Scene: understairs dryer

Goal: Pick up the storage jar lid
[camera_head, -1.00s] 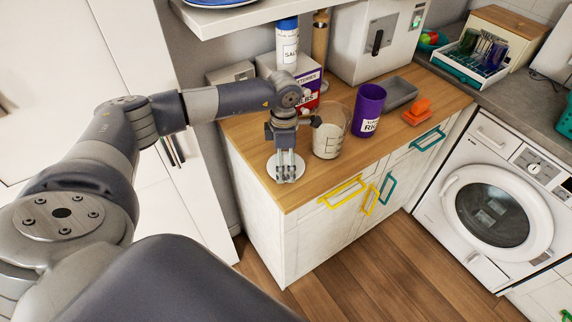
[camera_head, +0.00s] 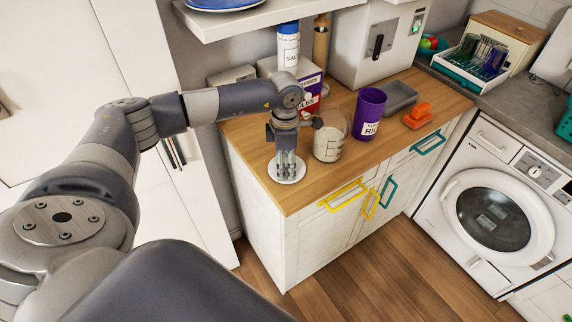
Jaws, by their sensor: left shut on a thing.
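The storage jar lid (camera_head: 298,171) is a flat white disc near the front left corner of the wooden counter. My left gripper (camera_head: 286,176) points down over it and is shut on it. The fingers hide the middle of the lid. I cannot tell whether the lid is touching the counter or just above it. My right gripper is not in view.
A glass measuring jug (camera_head: 328,145) stands just right of my left gripper. A purple jar (camera_head: 369,114), a grey tray (camera_head: 399,96) and an orange object (camera_head: 417,115) are farther right. A white shelf (camera_head: 262,15) overhangs the back. Wooden counter (camera_head: 245,136) is bare left of the gripper.

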